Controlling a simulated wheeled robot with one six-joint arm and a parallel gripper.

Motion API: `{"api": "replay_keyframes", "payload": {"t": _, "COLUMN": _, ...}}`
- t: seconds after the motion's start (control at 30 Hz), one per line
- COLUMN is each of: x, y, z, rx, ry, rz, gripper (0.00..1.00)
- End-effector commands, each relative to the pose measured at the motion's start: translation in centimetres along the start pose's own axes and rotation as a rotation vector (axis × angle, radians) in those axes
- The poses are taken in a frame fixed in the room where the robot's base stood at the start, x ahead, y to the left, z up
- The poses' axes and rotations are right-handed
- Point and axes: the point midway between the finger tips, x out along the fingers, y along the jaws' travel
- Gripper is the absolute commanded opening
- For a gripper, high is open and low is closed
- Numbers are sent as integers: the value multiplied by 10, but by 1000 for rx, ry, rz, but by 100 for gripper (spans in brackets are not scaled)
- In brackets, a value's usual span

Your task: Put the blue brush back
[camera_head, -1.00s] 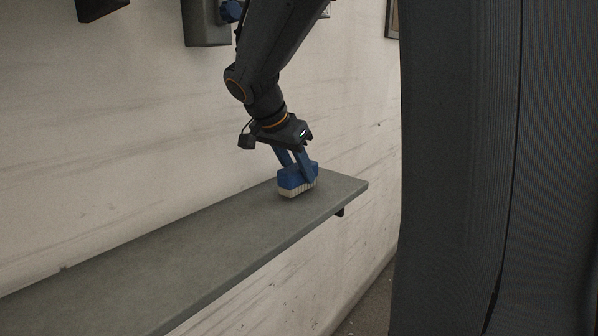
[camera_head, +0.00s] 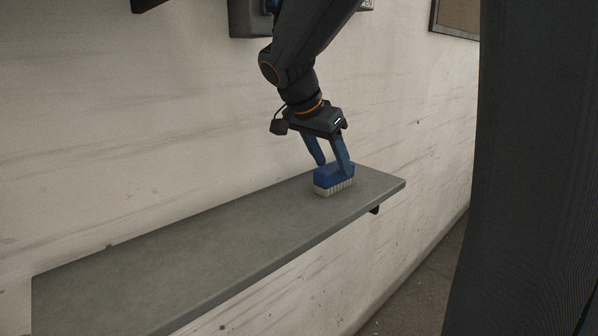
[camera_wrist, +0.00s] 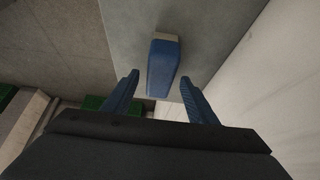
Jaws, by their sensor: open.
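The blue brush (camera_head: 333,178) stands on its pale bristles on the grey wall shelf (camera_head: 215,237), near the shelf's right end. My gripper (camera_head: 334,166) is just above and beside it, with its two blue fingers pointing down. In the wrist view the brush (camera_wrist: 162,66) lies ahead of the open fingers of my gripper (camera_wrist: 160,85), roughly centred between them. The fingers are spread apart, with a gap on both sides of the brush. A pale edge of the brush shows at its far end.
The pale wall (camera_head: 130,130) runs close behind the shelf. A dark box (camera_head: 247,18) is on the wall above, and a framed board (camera_head: 456,18) hangs at upper right. The rest of the shelf is clear. Floor (camera_head: 425,285) shows beyond the shelf's right end.

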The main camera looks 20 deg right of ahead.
Motion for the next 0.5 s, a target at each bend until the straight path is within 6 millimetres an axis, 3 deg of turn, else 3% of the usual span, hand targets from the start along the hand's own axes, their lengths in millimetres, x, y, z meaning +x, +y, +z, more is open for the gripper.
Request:
{"api": "replay_keyframes", "payload": {"t": 0.07, "x": -17, "y": -2, "z": 0, "rx": 0, "ry": 3, "rz": -7, "gripper": 53}}
{"api": "replay_keyframes", "payload": {"t": 0.5, "x": -64, "y": -1, "z": 81, "rx": -4, "ry": 0, "rz": -4, "gripper": 53}}
